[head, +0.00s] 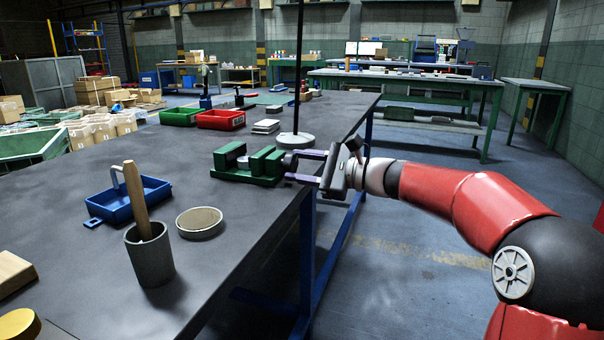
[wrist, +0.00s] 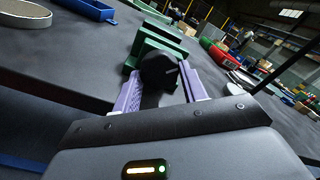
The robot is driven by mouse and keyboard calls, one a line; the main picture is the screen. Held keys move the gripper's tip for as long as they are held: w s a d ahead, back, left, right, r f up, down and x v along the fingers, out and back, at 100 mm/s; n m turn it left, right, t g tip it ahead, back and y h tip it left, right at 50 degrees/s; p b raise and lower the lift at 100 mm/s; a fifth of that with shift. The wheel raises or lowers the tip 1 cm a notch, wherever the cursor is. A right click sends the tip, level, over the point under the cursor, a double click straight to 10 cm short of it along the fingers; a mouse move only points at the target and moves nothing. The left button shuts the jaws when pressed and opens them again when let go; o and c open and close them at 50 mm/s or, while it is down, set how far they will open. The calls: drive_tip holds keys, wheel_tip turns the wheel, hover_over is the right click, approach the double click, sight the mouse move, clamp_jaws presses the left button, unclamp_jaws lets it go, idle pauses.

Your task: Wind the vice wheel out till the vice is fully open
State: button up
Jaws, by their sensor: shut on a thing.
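The green vice (head: 257,164) sits at the right edge of the dark workbench, and its green body also shows in the wrist view (wrist: 158,42). Its round black wheel (wrist: 159,72) faces my gripper. My gripper (head: 288,166) reaches in from the right at the height of the vice. In the wrist view its two purple fingers (wrist: 158,85) lie on either side of the wheel and are shut on it. A gap shows between the vice's green blocks, with a round grey part by it. The wheel is mostly hidden by the fingers in the head view.
A lamp-like stand with a round pale base (head: 295,140) and tall dark pole stands just behind the vice. A blue tray (head: 128,198), a round tan-topped dish (head: 199,222) and a grey pot (head: 150,258) stand to the left. Red (head: 221,120) and green bins lie farther back.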

idle(0.3)
drive_tip(key=o, duration=1)
drive_tip(key=shift+c, duration=0.2)
